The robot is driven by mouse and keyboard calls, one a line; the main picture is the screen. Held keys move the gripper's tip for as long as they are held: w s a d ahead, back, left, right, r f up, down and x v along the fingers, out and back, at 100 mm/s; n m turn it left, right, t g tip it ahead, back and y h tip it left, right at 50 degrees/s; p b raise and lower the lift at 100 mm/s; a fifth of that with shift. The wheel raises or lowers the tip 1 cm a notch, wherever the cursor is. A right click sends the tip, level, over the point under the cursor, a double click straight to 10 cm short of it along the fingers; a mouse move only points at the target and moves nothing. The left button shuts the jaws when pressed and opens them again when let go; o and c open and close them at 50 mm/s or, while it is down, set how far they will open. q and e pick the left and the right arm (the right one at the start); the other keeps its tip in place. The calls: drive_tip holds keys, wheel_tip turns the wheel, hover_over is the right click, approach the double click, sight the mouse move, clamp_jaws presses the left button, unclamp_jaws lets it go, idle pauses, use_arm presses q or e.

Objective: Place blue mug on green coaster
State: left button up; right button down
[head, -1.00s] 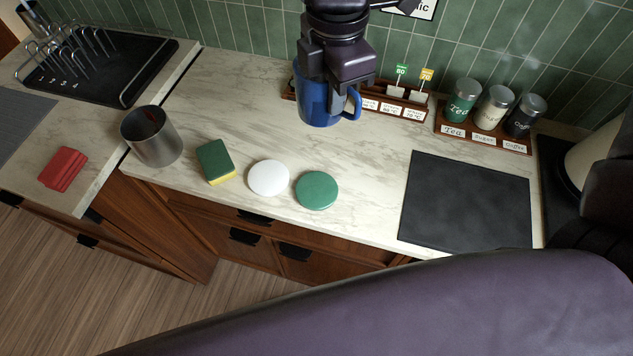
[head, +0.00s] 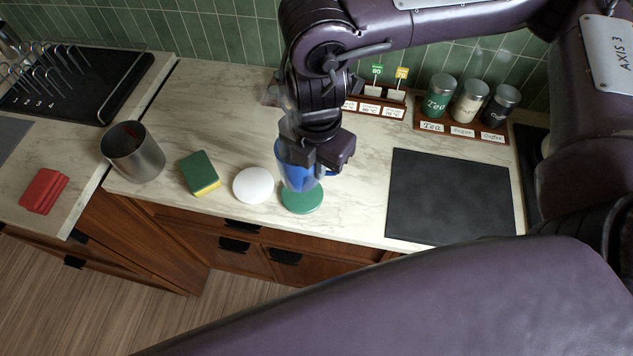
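The blue mug (head: 293,172) is in the head view, held from above by my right gripper (head: 314,172), which is shut on it and hides much of its rim and right side. The green coaster (head: 302,199) lies on the marble counter near its front edge. The mug overlaps the coaster's far part in the picture; I cannot tell whether the mug touches it or hangs just above it. My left gripper is not in view.
A white coaster (head: 253,185) lies close left of the green one, then a sponge (head: 200,174) and a metal canister (head: 132,152). A dark board (head: 450,196) lies to the right. Labelled jars (head: 470,101) stand at the back right.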

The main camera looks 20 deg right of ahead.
sight(317, 184)
drive_tip(key=shift+f, duration=3.45)
drive_tip(key=shift+f+b, duration=0.1)
drive_tip(key=shift+b, duration=0.25)
drive_tip(key=c, duration=1.6)
unclamp_jaws()
drive_tip(key=shift+c, duration=0.2)
drive_tip(key=shift+r, duration=0.2)
wheel_tip(317, 184, up, 12)
drive_tip(key=shift+s+f, duration=0.1)
